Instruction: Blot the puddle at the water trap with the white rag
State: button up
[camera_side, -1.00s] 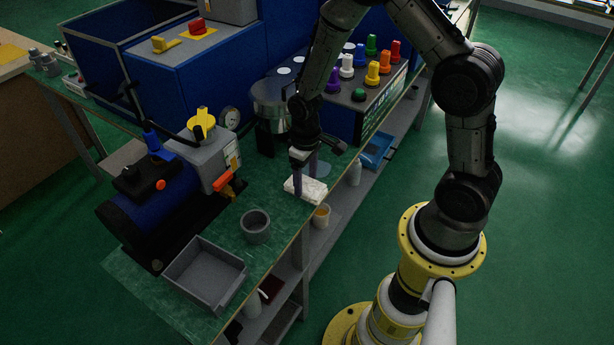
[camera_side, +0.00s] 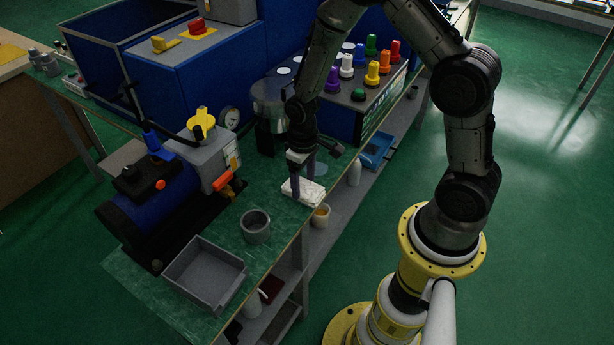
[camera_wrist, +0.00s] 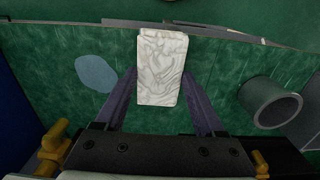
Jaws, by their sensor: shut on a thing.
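The white rag (camera_side: 307,191) is a folded, creased block at the bench's front edge in the side view. It fills the upper middle of the wrist view (camera_wrist: 160,70). My gripper (camera_side: 303,185) points down with its purple fingers shut on the rag's two sides, also seen in the wrist view (camera_wrist: 160,80). I cannot tell whether the rag touches the bench. The puddle (camera_wrist: 97,73) is a flat blue-grey oval left of the rag in the wrist view, apart from it. In the side view the puddle (camera_side: 318,170) is partly hidden behind my gripper. I cannot clearly identify the water trap.
A grey cup (camera_side: 256,228) and a grey tray (camera_side: 204,275) stand toward the bench's near end. A blue compressor (camera_side: 160,205) stands at left. A silver canister (camera_side: 268,95) and a panel of coloured knobs (camera_side: 372,85) are behind my gripper. The bench edge is close.

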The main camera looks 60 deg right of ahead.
jog(key=shift+a, duration=0.9)
jog(key=d, duration=0.4)
jog(key=shift+d, duration=0.35)
jog(key=a, duration=0.4)
jog(key=shift+a, duration=0.1)
jog(key=shift+a+r, duration=0.15)
jog(key=shift+a, duration=0.05)
notch_tip(320, 180, up, 8)
jog(key=w+f, duration=0.2)
jog(key=w, duration=0.1)
jog(key=w+a+f, duration=0.1)
jog(key=w, duration=0.1)
jog(key=shift+w+f, duration=0.15)
